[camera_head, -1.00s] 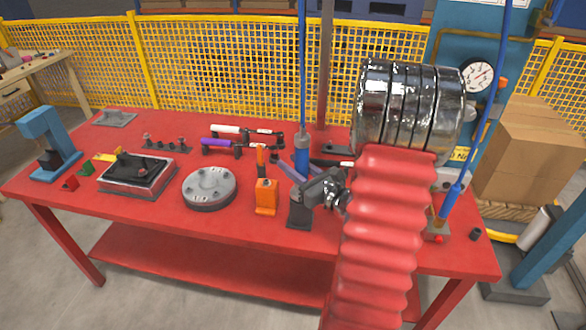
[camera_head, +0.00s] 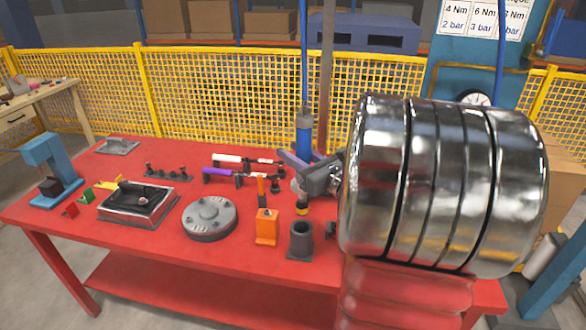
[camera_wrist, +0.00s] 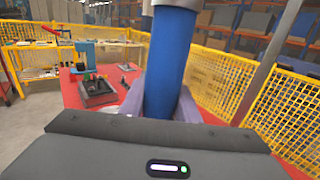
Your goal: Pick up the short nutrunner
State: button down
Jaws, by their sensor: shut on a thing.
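The short nutrunner (camera_head: 304,132) is a blue upright tool on a blue hose. My gripper (camera_head: 298,160) is shut around its body. Its lower tip with a yellow ring hangs above the dark, open-topped holder (camera_head: 300,242), apart from it. In the wrist view, the blue body (camera_wrist: 168,65) stands upright between my purple fingers (camera_wrist: 160,108); its lower end is hidden behind my gripper's dark housing.
The red table (camera_head: 240,262) carries a round grey flange (camera_head: 209,217), an orange holder (camera_head: 266,226), a black-topped tray (camera_head: 138,203), a blue press (camera_head: 50,170) and torque wrenches (camera_head: 235,172). Yellow mesh fence (camera_head: 230,100) stands behind. My arm hides the table's right side.

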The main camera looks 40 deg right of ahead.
jog(key=shift+r, duration=1.7)
